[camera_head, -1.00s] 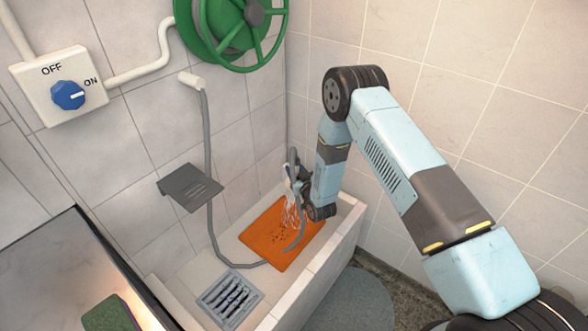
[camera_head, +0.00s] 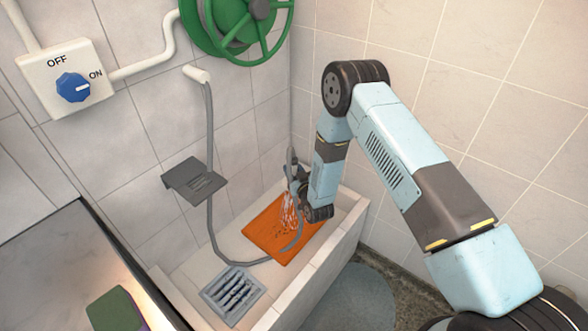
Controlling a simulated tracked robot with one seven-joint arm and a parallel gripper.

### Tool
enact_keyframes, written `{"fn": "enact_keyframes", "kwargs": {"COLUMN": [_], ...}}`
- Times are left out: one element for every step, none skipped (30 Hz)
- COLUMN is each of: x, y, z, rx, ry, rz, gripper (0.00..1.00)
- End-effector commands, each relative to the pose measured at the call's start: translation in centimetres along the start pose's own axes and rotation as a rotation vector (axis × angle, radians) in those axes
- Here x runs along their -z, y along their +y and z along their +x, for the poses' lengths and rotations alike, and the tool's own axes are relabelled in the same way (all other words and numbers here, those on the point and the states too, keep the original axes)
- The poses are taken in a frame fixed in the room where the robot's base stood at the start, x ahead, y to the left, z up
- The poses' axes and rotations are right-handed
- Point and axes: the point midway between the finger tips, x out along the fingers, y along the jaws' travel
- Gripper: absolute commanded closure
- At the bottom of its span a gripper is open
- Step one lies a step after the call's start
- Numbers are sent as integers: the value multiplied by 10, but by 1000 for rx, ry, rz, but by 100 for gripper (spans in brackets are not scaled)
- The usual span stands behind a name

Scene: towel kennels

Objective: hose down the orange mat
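The orange mat (camera_head: 268,226) lies flat in the tiled basin, with dark specks of dirt around its middle and lower part. My gripper (camera_head: 293,180) is above the mat's right part, at the end of my arm. It is closed around the grey hose's nozzle end (camera_head: 291,158), though my wrist hides part of the fingers. Whitish streaks of water (camera_head: 287,212) fall from there onto the mat. The grey hose (camera_head: 212,200) runs from a wall outlet (camera_head: 196,74) down into the basin and across to my gripper. The blue knob (camera_head: 73,87) points to ON.
A dark grey bracket (camera_head: 194,184) sticks out from the left wall. A drain grate (camera_head: 232,292) sits in the basin's front. A green reel or wheel (camera_head: 232,22) hangs above. A green sponge-like block (camera_head: 113,310) lies at lower left.

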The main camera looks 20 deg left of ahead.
Motion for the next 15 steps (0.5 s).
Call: {"fn": "enact_keyframes", "kwargs": {"x": [1,1,0,0,0,0,0,0,0,0,0,0,0,0,0], "y": [-2,-3,-4,-5,-6,-7,-8,-9,-10,-11,-12,-14,-15,-16,-17], "z": [-1,-1,-2,-2,-3,-3,-4,-4,-5,-5,-6,-6,-7,-7,-8], "rx": [0,0,0,0,0,0,0,0,0,0,0,1,1,1,1], "ry": [1,1,1,1,1,0,0,0,0,0,0,0,0,0,1], "rz": [0,0,0,0,0,0,0,-1,-1,-1,-1,-1,-1,-1,-1], "gripper": [100,100,100,100,100,100,100,100,100,100,100,100,100,100,100]}}
